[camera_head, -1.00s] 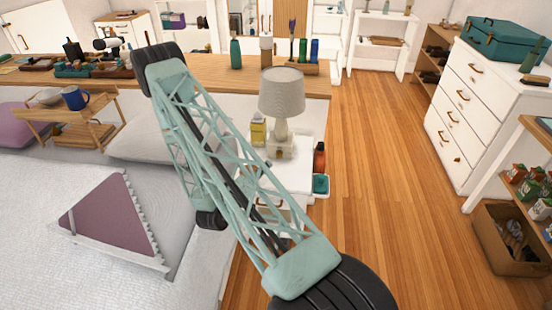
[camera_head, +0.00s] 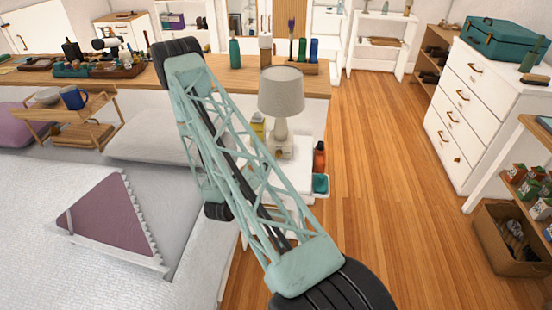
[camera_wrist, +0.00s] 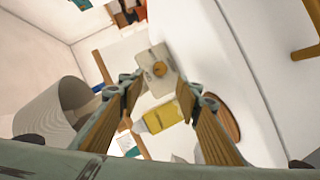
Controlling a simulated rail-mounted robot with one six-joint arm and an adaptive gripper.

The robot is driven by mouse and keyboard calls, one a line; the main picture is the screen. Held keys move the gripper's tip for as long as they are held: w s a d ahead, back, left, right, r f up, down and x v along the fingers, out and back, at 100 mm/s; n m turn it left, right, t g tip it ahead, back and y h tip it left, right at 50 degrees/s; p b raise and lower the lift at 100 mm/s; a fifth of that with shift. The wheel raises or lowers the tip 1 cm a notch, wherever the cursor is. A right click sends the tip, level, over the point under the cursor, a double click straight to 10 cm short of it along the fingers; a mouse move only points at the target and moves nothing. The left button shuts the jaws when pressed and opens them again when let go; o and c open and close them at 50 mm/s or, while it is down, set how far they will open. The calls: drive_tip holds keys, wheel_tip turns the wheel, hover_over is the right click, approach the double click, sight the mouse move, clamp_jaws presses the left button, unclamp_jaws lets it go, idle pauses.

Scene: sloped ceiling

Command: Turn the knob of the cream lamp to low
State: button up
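The cream lamp (camera_head: 281,92) stands upright on a white bedside cabinet in the head view, with a grey-beige shade and a pale block base (camera_head: 281,147). In the wrist view the shade (camera_wrist: 52,112) is at the left. The lamp's base (camera_wrist: 152,56) is ahead, with a round brass-coloured knob (camera_wrist: 160,69) on its face. My gripper (camera_wrist: 162,88) is open, its wood-coloured fingers apart and nothing held between them. The knob shows beyond the gap between the fingertips and looks untouched. In the head view my arm hides the gripper.
A yellow bottle (camera_wrist: 165,116) stands close to the lamp base, between the fingers in the wrist view. An orange-red bottle (camera_head: 319,158) and a teal container (camera_head: 320,184) are right of the lamp. The bed (camera_head: 60,250) lies left; wooden floor (camera_head: 385,190) is clear at right.

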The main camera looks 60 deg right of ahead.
sight(277, 155)
drive_tip(key=shift+b+x, duration=0.95)
drive_tip(key=shift+x, duration=3.55)
drive_tip(key=shift+c, duration=0.7)
drive_tip(key=c, duration=0.7)
